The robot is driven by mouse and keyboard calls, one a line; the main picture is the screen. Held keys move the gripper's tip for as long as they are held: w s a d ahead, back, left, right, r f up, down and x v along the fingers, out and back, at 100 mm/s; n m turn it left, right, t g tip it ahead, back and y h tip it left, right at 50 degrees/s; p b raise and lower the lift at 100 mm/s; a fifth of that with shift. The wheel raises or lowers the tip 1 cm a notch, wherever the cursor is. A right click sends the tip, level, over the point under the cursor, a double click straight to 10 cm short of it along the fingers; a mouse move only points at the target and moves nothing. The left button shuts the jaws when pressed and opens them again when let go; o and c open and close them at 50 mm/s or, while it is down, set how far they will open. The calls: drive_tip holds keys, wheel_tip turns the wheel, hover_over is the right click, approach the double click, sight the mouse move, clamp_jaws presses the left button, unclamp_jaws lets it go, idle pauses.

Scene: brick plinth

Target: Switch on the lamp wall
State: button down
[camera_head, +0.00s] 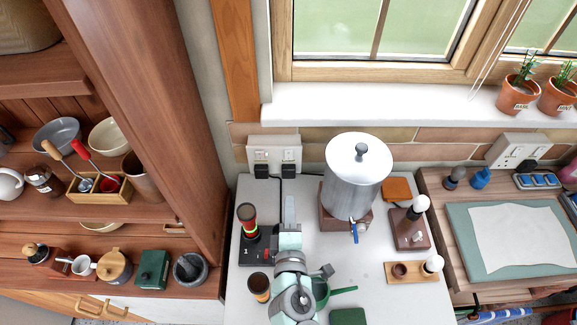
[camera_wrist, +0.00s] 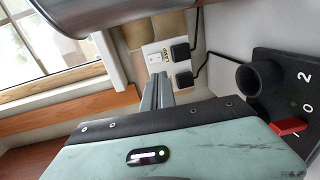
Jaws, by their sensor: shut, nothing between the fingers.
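A white wall socket plate (camera_head: 274,146) is on the brick wall behind the left part of the counter. It shows in the wrist view (camera_wrist: 149,50) with small switches, a yellow label (camera_wrist: 167,55) too small to read surely, and two black plugs (camera_wrist: 180,52). I cannot tell the switch positions. My gripper (camera_head: 289,197) is shut and empty, pointing toward the wall below the right plug. In the wrist view my gripper (camera_wrist: 158,76) has its narrow fingers together, their tips just in front of the plate's lower part. I cannot tell whether they touch.
A black device (camera_head: 250,247) with a red switch (camera_wrist: 291,126) stands left of my arm. A metal urn (camera_head: 353,180) stands close on the right. A second socket plate (camera_head: 514,148) is farther right. A wooden cabinet (camera_head: 165,110) bounds the left side.

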sight(288, 159)
drive_tip(key=w, duration=0.4)
drive_tip(key=w+f+p, duration=0.1)
drive_tip(key=w, duration=0.4)
drive_tip(key=w+p, duration=0.1)
drive_tip(key=w, duration=0.3)
drive_tip(key=shift+w+a+f, duration=0.15)
drive_tip(key=shift+f, duration=0.2)
